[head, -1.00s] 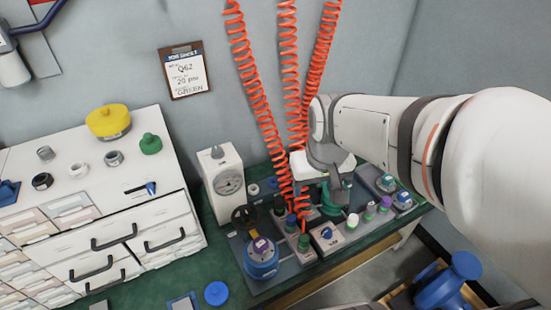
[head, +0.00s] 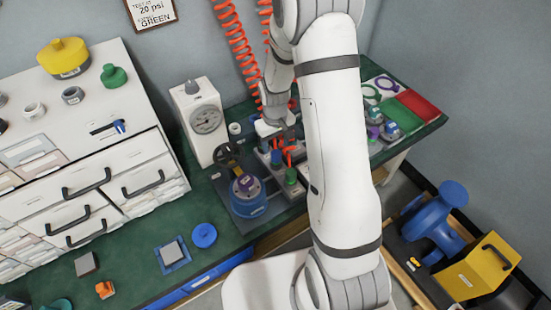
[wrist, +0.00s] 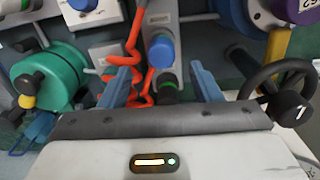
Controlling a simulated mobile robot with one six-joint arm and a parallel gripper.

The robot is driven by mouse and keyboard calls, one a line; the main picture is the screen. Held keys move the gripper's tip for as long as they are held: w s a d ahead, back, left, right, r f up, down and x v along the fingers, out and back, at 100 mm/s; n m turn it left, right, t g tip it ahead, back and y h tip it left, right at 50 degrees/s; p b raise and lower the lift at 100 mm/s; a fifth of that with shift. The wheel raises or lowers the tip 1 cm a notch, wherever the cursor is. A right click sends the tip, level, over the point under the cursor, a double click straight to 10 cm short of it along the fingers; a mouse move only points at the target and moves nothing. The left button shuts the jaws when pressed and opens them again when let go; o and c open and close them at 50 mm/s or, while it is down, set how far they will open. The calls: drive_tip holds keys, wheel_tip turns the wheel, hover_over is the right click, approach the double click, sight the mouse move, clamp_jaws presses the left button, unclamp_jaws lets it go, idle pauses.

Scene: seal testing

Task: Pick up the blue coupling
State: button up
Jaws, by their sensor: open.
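The blue coupling (wrist: 162,51) shows as a round blue cap on a narrow grey block, near the top centre of the wrist view. In the head view a small blue cap (head: 277,157) shows on the bench fixture, partly crowded by hoses and the arm. My gripper (wrist: 160,84) is open and empty. In the wrist view its two blue-grey fingers lie left and right of the coupling's line, with the coupling ahead between them and apart from both. In the head view my gripper (head: 273,128) is over the fixture, its fingers partly hidden.
An orange coiled hose (wrist: 132,50) runs close to the left finger. A black handwheel (wrist: 277,88) stands to the right and a green round body (wrist: 55,78) to the left. A dark green-ringed knob (wrist: 168,91) sits between the fingers. Drawers (head: 90,195) stand left.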

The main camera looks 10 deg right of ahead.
sight(276, 153)
drive_tip(key=f, duration=0.6)
drive_tip(key=shift+s+f, duration=0.2)
drive_tip(key=shift+f, duration=0.2)
drive_tip(key=shift+c, duration=0.4)
drive_tip(key=c, duration=1)
